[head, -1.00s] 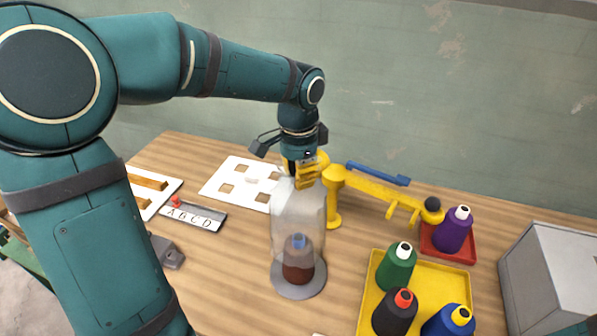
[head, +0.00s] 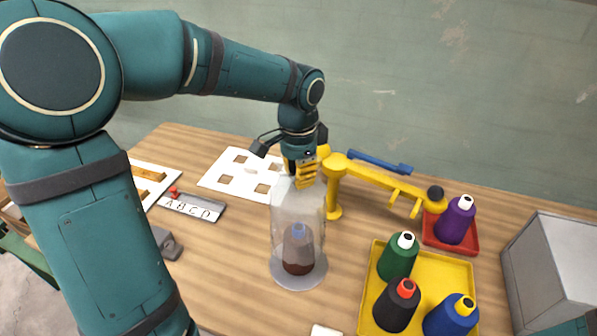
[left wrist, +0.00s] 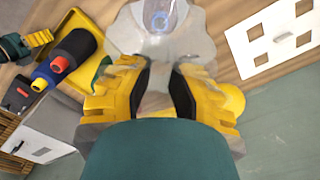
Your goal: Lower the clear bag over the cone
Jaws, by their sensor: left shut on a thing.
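The clear bag (head: 298,208) hangs upright, mouth down, from my left gripper (head: 307,178), which is shut on its top. The brown cone (head: 298,266) with a blue tip stands upright on a grey round base (head: 298,279) below. The cone's upper part shows through the bag; the bag's lower rim is too faint to place exactly. In the left wrist view the bag (left wrist: 150,42) spreads beyond my fingers, with the cone's blue tip (left wrist: 159,18) seen through it. My right gripper (left wrist: 38,38) shows partly at the left wrist view's edge; its jaw state is unclear.
A yellow arm (head: 378,180) stands close right of the bag. A yellow tray (head: 437,262) with several cones and a red tray (head: 448,246) with a purple cone lie right. A white board (head: 213,178) lies behind left.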

